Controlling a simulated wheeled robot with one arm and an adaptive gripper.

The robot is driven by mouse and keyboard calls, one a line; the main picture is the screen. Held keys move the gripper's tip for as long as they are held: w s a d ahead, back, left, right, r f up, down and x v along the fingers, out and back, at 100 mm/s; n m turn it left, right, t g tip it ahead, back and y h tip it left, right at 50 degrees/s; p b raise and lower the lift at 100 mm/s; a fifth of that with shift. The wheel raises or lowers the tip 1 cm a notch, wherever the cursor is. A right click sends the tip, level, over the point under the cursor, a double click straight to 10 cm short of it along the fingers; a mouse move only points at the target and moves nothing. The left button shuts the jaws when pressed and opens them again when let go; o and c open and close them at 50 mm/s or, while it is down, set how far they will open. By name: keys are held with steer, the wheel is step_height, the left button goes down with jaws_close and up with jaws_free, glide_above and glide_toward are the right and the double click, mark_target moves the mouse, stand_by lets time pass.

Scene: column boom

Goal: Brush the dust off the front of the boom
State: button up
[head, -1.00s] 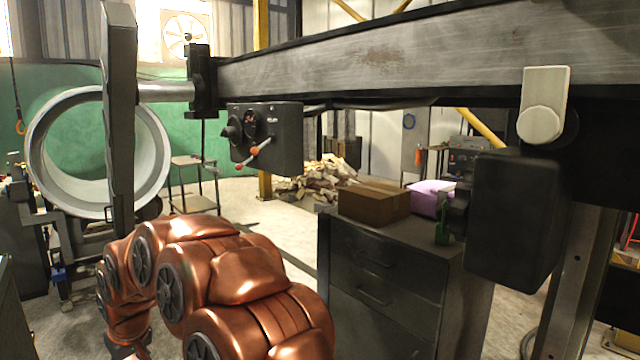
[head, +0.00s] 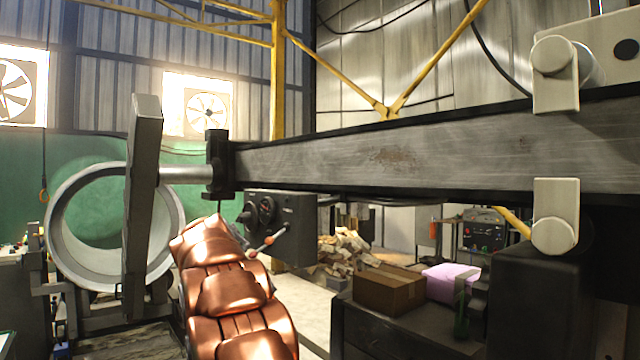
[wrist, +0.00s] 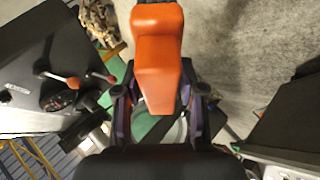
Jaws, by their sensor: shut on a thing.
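The boom (head: 470,160) is a long grey beam crossing the head view from the middle to the right edge. A brownish, dusty-looking patch (head: 393,157) marks its front face. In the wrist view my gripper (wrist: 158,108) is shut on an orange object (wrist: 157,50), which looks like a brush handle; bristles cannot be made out. My gripper and the orange object do not show in the head view, where my copper arm rises left of the boom's control box. The control box (head: 295,232) hangs under the boom's left end and also shows in the wrist view (wrist: 35,85).
A large grey pipe ring (head: 65,225) stands at the left beside a dark upright plate (head: 142,200). A dark cabinet (head: 410,325) below the boom carries a cardboard box (head: 388,290) and a pink-purple block (head: 440,280). Pale clamps (head: 556,215) sit on the boom at right.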

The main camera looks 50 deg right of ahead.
steer(key=s+d+r+g+h+p, duration=0.1)
steer(key=s+d+r+h, duration=0.25)
steer(key=r, duration=0.65)
steer(key=s+d+r+g+h+p, duration=0.1)
steer(key=s+d+r+h+p, duration=0.3)
steer(key=r, duration=0.7)
steer(key=s+d+r+h+b, duration=0.15)
steer(key=s+d+r, duration=0.35)
steer(key=r, duration=0.5)
steer(key=shift+s+d+r+p, duration=0.1)
steer(key=shift+s+d+p, duration=0.2)
steer(key=shift+d, duration=0.55)
steer(key=shift+s+d+p, duration=0.3)
steer(key=shift+d, duration=0.6)
steer(key=shift+s+d+r+p, duration=0.1)
steer(key=shift+s+d+p, duration=0.2)
steer(key=shift+d, duration=0.55)
steer(key=shift+s+d+f+p, duration=0.1)
steer(key=shift+s+d+p, duration=0.1)
steer(key=shift+d, duration=0.3)
steer(key=shift+s+d+p, duration=0.1)
steer(key=shift+d+p, duration=0.05)
steer(key=shift+d, duration=0.3)
